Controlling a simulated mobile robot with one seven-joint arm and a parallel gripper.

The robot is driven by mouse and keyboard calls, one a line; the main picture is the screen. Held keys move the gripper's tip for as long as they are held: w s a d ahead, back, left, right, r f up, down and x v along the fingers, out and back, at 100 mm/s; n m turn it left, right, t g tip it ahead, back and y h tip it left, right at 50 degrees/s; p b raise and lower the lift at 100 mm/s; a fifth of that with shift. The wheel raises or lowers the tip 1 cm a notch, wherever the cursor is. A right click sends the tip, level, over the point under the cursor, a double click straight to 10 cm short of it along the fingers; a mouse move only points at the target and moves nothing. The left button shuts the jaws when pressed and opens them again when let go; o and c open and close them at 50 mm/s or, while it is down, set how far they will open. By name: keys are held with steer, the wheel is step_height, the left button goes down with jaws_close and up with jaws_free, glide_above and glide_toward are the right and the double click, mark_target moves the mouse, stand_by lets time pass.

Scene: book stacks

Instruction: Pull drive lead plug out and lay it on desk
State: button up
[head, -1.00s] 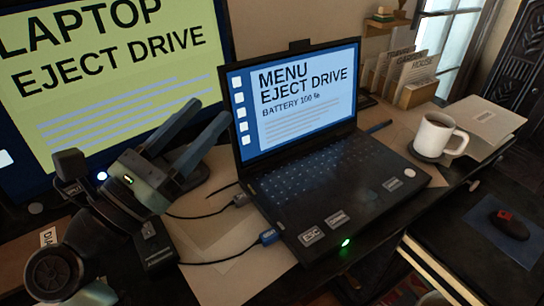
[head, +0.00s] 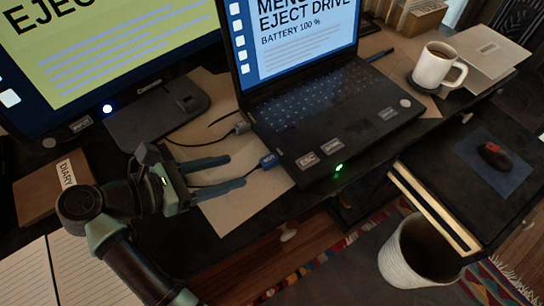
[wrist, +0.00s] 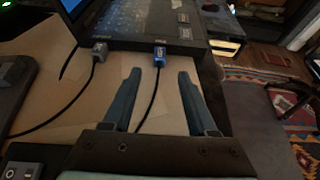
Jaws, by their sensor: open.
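A blue plug (head: 268,160) sits at the left side of the open laptop (head: 367,112), with a black lead running from it toward my gripper. A grey plug (head: 241,127) sits farther back along the same side. I cannot read a label on either plug. My gripper (head: 237,170) is open and empty, its fingers pointing at the blue plug, with the tips short of it. In the wrist view the blue plug (wrist: 160,58) is just beyond the gap between the fingertips, and the grey plug (wrist: 100,49) is left of them. The black lead passes between the fingers.
Paper (head: 235,207) lies on the desk under the leads. A monitor (head: 110,60) stands at the back left, a diary (head: 45,190) at left, and a mug (head: 434,66) right of the laptop. A bin (head: 395,262) stands below the desk's front edge.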

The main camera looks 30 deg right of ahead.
mark_target(261, 163)
steer(key=b+x, duration=0.1)
steer(key=x, duration=0.6)
steer(key=shift+d+f, duration=0.15)
steer(key=shift+f, duration=0.05)
steer(key=shift+b+x, duration=0.45)
steer(key=shift+x, duration=0.35)
steer(key=shift+r+b, duration=0.1)
steer(key=shift+b, duration=0.2)
stand_by(0.3)
jaws_close()
stand_by(1.0)
stand_by(0.6)
steer(key=shift+s+a+b, duration=0.2)
steer(key=shift+a+b, duration=0.5)
steer(key=shift+a, duration=2.25)
